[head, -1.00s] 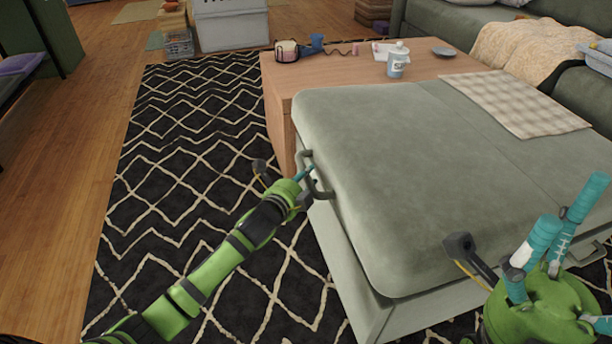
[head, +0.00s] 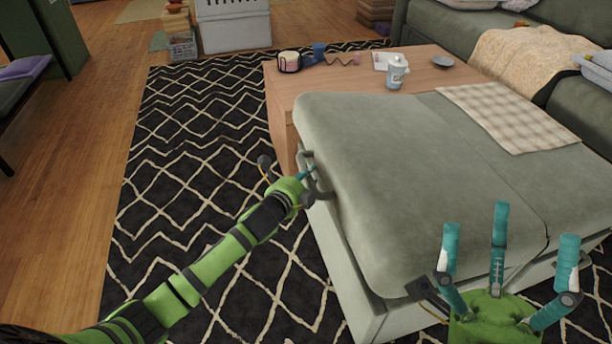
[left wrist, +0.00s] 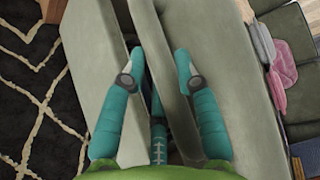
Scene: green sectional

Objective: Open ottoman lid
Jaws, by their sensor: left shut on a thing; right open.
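The grey-green ottoman (head: 350,275) stands at centre right with its padded lid (head: 400,170) on top. My right gripper (head: 506,250) is open and empty, fingers pointing up, near the ottoman's front right.
A wooden table (head: 430,78) behind the ottoman bears a white jar (head: 396,72) and small items. A checkered cloth (head: 510,118) lies on the lid's far part. A green sofa (head: 440,30) stands at back right. The patterned rug (head: 200,150) at left is clear.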

